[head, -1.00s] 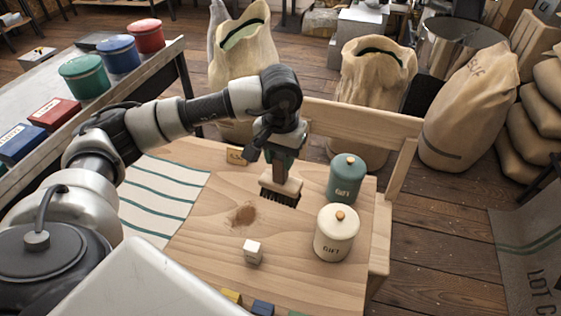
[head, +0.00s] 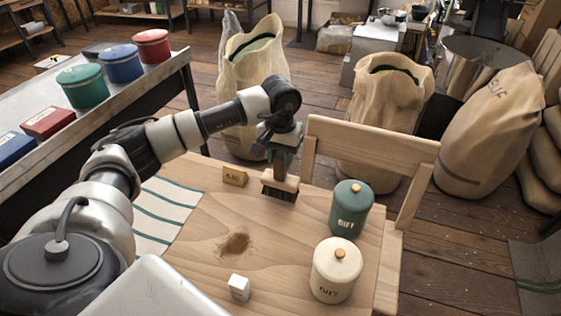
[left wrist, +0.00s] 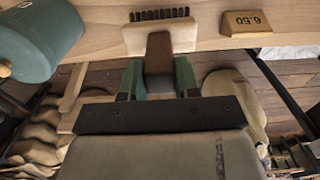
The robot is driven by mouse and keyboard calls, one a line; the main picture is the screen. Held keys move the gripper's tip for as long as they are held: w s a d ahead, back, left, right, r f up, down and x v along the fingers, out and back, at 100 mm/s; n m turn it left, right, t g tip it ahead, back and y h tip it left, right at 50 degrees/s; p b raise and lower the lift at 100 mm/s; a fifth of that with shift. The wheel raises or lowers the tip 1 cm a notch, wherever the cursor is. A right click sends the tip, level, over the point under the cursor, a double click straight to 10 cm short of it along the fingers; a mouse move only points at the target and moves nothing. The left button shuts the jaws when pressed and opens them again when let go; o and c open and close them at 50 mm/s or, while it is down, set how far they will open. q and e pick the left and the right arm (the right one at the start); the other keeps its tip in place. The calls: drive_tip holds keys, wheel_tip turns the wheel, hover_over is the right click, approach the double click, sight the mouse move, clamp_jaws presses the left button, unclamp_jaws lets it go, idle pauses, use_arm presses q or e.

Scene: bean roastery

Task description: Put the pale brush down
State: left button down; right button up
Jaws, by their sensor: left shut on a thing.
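The pale brush (head: 281,183) has a pale wooden block, dark bristles and a brown handle. My left gripper (head: 280,158) is shut on its handle and holds it upright, bristles down, near the table's far edge. I cannot tell whether the bristles touch the wood. In the left wrist view the brush block (left wrist: 160,36) shows beyond the green fingers of the left gripper (left wrist: 159,75), which clasp the brown handle. The wooden table (head: 290,225) lies below, with a patch of brown powder (head: 234,244) on it. My right gripper is not in view.
A small wooden price block (head: 235,176) stands left of the brush. A teal canister (head: 351,212) and a cream canister (head: 335,272) stand to the right, a white cube (head: 239,287) at the front. A striped cloth (head: 165,212) lies at left. Mid-table is mostly clear.

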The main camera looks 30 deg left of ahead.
use_arm(q)
drive_tip(key=shift+f, duration=1.1)
drive_tip(key=c, duration=0.8)
unclamp_jaws()
wheel_tip(320, 180, up, 12)
drive_tip(key=shift+r+b, duration=0.1)
drive_tip(key=shift+b, duration=0.3)
